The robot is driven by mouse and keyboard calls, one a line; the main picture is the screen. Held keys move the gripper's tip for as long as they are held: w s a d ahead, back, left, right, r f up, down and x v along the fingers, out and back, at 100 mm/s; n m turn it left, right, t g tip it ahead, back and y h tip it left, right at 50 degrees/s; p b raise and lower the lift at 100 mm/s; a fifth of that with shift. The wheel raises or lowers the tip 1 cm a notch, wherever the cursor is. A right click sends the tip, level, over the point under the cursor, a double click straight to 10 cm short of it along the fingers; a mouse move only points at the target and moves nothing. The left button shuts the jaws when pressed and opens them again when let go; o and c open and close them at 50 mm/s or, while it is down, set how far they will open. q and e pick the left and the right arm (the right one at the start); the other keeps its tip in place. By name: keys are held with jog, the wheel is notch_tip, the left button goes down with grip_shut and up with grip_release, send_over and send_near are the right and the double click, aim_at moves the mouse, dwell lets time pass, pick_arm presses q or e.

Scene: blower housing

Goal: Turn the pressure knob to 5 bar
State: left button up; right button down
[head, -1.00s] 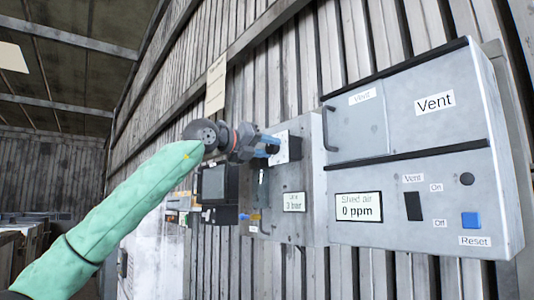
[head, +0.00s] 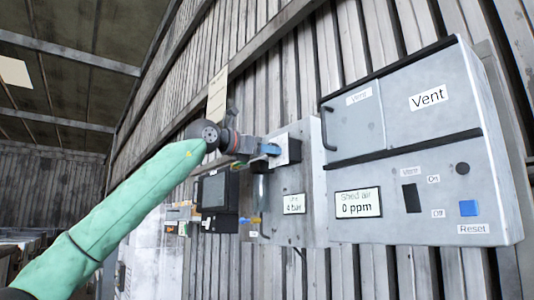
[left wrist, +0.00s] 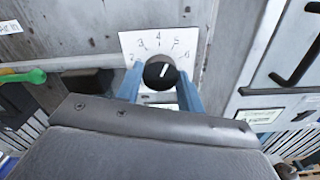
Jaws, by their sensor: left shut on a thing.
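The pressure knob (left wrist: 160,75) is black and round, with a white pointer line. It sits on a white dial plate (left wrist: 150,40) numbered 2 to 6, and the line points up, leaning right, roughly between 4 and 5. My left gripper (left wrist: 159,72) has its blue fingers on both sides of the knob and is shut on it. The small display (head: 294,204) below reads 4 bar. My right gripper is not in view.
Right of the dial is a grey Vent cabinet (head: 440,150) with a handle (head: 328,128), a "0 ppm" display (head: 357,204), a black switch (head: 411,198) and a blue Reset button (head: 468,208). A dark screen box (head: 218,192) is left of the dial.

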pick_arm(q)
jog(key=shift+f+m, duration=0.15)
jog(key=shift+m, duration=0.65)
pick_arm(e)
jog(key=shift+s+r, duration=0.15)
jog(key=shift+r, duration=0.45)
pick_arm(q)
jog(key=o, duration=1)
jog(key=shift+b+v, duration=1.45)
jog(key=shift+v, duration=2.45)
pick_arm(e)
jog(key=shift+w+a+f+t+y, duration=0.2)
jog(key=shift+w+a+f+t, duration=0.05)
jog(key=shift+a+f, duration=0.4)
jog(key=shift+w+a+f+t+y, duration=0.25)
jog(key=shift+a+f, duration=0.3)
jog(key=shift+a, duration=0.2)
pick_arm(q)
jog(key=shift+w, duration=0.1)
